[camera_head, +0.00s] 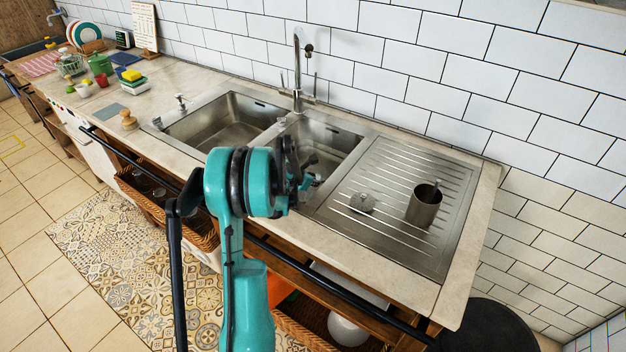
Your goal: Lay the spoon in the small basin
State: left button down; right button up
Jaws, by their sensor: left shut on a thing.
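The small basin (343,146) is the right-hand, narrower bowl of the steel sink, below the tap. My left gripper (312,170) is over this basin, with my teal arm coming up from the bottom of the head view. Its dark fingers are shut, and what they hold is mostly hidden behind my wrist; it is too small to make out clearly, but it fits the spoon. I cannot tell whether it touches the basin. My right gripper is out of view.
The large basin (228,122) is empty at left. The tap (297,75) stands behind the basins. A dark rail (330,277) runs along the counter front.

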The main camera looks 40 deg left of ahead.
pick_arm(q)
jog(key=c, duration=1.6)
grip_release()
jog(key=v, duration=1.2)
